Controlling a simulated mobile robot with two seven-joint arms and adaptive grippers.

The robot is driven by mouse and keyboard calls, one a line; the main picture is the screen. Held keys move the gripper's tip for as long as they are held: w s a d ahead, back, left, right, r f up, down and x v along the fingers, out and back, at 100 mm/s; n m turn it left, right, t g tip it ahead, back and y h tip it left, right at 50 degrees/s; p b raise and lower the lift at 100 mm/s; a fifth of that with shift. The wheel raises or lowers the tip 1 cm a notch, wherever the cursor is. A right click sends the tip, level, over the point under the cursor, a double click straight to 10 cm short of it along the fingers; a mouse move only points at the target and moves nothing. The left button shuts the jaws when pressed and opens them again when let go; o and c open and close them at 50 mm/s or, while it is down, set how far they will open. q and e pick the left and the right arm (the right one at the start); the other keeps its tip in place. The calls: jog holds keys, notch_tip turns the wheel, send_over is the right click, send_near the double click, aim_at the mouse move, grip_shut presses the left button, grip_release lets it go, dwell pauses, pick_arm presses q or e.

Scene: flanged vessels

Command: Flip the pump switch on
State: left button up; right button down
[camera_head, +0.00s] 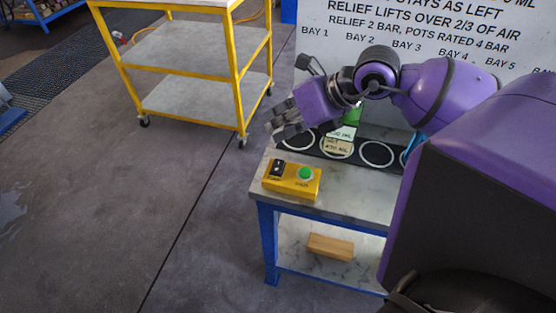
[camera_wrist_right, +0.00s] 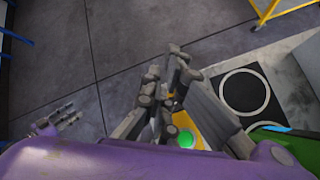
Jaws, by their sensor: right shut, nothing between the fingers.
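The yellow switch box (camera_head: 291,182) sits at the left front corner of the bench, with a black switch (camera_head: 277,168) on its left and a green button (camera_head: 305,174) on its right. The switch's position is too small to read. My right gripper (camera_head: 283,124) is shut and empty, above and behind the box, apart from it in the head view. In the right wrist view its fingers (camera_wrist_right: 178,72) partly cover the box, and the green button (camera_wrist_right: 185,139) shows below them. A grey fingered shape, apparently my left gripper (camera_wrist_right: 60,121), is small at the left there.
The bench (camera_head: 345,187) carries a black strip of ringed bays (camera_head: 378,154), with labelled green-topped items under my right arm. A wooden block (camera_head: 330,246) lies on its lower shelf. A yellow cart (camera_head: 188,50) stands behind left. The floor to the left is clear.

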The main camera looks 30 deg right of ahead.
jog(key=b, duration=0.3)
send_over(278, 166)
jog(key=w+d, duration=0.1)
jog(key=w, duration=0.1)
notch_tip(278, 166, down, 6)
jog(key=shift+s+f, duration=0.1)
jog(key=shift+f, duration=0.1)
jog(key=shift+d+f, duration=0.15)
jog(key=shift+f, duration=0.35)
pick_arm(q)
jog(key=f, duration=0.1)
jog(key=a+f, duration=0.1)
jog(key=s+f, duration=0.1)
jog(key=shift+a, duration=0.3)
pick_arm(e)
jog(key=shift+r, duration=0.1)
pick_arm(q)
jog(key=shift+s+d+f, duration=0.1)
jog(key=shift+s+d, duration=0.05)
jog(key=shift+s+f, duration=0.15)
jog(key=shift+f, duration=0.05)
pick_arm(e)
jog(key=shift+f, duration=0.45)
